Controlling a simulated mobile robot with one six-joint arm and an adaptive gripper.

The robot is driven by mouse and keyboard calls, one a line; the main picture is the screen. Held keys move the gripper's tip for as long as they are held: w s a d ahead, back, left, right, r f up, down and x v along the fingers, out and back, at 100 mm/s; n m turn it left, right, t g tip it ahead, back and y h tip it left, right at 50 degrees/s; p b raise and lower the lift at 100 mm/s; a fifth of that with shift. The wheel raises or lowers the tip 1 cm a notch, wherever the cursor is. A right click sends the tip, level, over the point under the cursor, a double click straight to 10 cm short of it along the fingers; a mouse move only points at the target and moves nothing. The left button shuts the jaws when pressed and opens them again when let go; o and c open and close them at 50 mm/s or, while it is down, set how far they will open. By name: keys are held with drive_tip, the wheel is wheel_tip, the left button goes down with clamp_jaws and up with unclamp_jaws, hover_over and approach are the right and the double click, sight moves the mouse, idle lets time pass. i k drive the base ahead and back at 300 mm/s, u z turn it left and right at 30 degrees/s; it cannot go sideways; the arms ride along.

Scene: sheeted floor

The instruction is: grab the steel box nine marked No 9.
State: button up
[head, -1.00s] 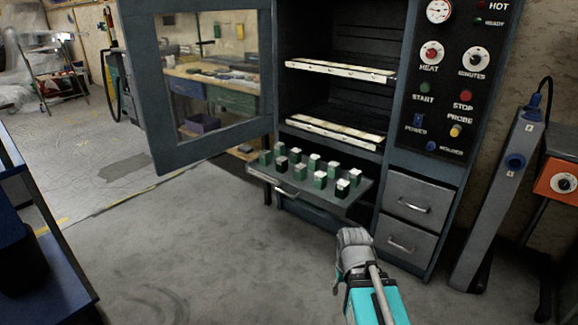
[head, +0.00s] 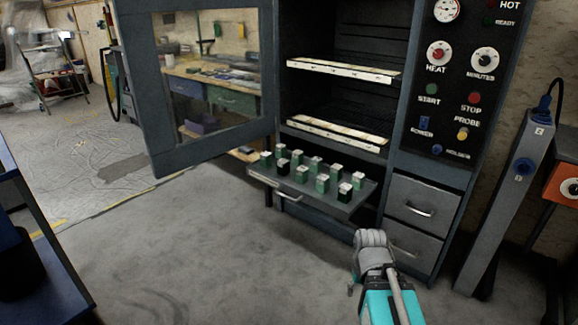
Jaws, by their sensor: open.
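Several small boxes with pale tops stand upright in two rows on the pulled-out tray (head: 262,174) of the dark cabinet. Most have green sides, such as one at the front (head: 322,184); a few look black, such as the one at the front right corner (head: 345,192). Their markings are too small to read, so I cannot tell which is No 9. My arm, teal with a grey joint, shows at the lower right, below and apart from the tray. The fingers of my gripper cannot be made out.
The cabinet door (head: 147,95) stands open to the left. Two pale-edged shelves (head: 342,71) sit above the tray. Drawers (head: 421,203) and a control panel (head: 463,85) are at right, beside a grey upright post (head: 507,200). The floor (head: 200,245) before the tray is clear.

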sight(283, 164)
drive_tip(key=i, duration=1.4)
drive_tip(key=u, duration=0.05)
